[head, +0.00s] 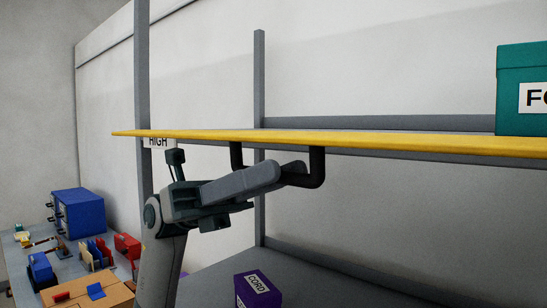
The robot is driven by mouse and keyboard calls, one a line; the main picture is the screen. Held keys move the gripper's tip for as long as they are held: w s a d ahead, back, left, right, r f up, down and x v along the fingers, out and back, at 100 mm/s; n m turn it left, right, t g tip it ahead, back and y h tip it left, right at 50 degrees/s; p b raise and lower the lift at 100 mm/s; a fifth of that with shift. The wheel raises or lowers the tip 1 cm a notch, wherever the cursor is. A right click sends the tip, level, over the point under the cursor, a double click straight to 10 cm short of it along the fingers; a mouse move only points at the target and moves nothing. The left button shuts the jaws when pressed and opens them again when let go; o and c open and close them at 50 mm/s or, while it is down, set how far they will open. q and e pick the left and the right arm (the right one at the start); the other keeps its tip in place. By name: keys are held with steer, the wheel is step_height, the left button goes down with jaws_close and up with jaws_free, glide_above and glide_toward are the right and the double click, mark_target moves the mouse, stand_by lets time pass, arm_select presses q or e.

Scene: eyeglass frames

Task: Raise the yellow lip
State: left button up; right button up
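The yellow lip (350,140) is the long front edge of a raised shelf, running from the left post out past the right edge of the head view. It looks roughly level. A black bracket-shaped handle (317,168) hangs below it. My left gripper (268,182) is under the lip at this handle, and its grey finger covers the middle of the handle's bar. The finger hides whether the gripper is closed around the bar or only beside it. My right gripper is not in view.
A teal box (522,75) stands on the shelf at the right. A purple box labelled CORD (258,290) sits on the lower shelf. A HIGH label (158,143) is at the left post. A blue drawer unit (78,213) and small items stand on a bench at left.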

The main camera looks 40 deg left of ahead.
arm_select(q)
steer(key=shift+d+r, duration=0.1)
steer(key=shift+d, duration=0.25)
jaws_close()
